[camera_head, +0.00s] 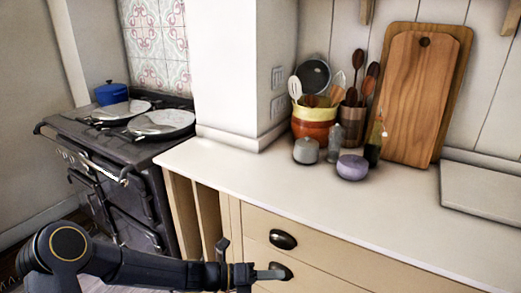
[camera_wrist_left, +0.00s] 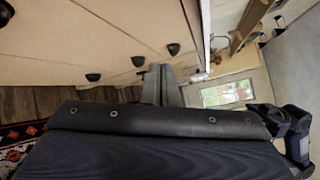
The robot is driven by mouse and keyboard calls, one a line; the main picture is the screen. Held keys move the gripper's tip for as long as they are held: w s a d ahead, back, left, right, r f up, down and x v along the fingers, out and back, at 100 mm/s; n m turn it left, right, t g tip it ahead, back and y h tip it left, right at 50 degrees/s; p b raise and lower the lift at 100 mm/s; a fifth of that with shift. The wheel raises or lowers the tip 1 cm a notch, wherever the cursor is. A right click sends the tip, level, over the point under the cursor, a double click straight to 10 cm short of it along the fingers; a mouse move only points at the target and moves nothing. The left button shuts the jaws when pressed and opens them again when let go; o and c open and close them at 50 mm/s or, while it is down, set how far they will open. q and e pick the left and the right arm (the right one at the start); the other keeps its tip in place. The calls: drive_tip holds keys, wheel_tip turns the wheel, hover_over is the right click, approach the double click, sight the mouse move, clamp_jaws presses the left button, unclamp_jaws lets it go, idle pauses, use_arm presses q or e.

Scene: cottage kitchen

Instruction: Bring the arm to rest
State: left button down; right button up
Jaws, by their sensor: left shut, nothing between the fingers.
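My left arm comes in from the lower left in the head view, a dark jointed arm reaching to the right. My left gripper (camera_head: 271,274) is at its end, in front of the cream drawers and below the worktop's edge. It is shut and empty. In the left wrist view the gripper's grey fingers (camera_wrist_left: 161,85) are pressed together, with drawer fronts and a wooden floor behind them. I cannot tell from the head view how far the fingertips are from the lower drawer handle (camera_head: 283,268). My right gripper does not show.
The white worktop (camera_head: 240,185) has a clear front strip. Utensil pots (camera_head: 314,122), a lilac jar (camera_head: 352,167) and cutting boards (camera_head: 415,98) stand at its back. A dark range cooker (camera_head: 115,165) with a blue pot (camera_head: 111,93) stands left. An upper drawer handle (camera_head: 283,239) sticks out.

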use_arm(q)
drive_tip(key=s+a+r+m+g+y+p, duration=0.1)
drive_tip(key=s+a+r+m+y+p, duration=0.35)
drive_tip(key=s+a+r+m, duration=1)
drive_tip(key=s+a+r+m+t+y+p, duration=0.1)
drive_tip(key=s+a+m+t+y, duration=0.3)
drive_tip(key=s+a+m+y, duration=0.4)
drive_tip(key=s+a+r+m, duration=0.1)
drive_tip(key=s+a+m, duration=0.1)
drive_tip(key=m, duration=0.5)
drive_tip(key=shift+s+r+t+p, duration=0.15)
drive_tip(key=shift+r+t+p, duration=0.1)
drive_tip(key=shift+t+p, duration=0.05)
drive_tip(key=shift+m, duration=0.25)
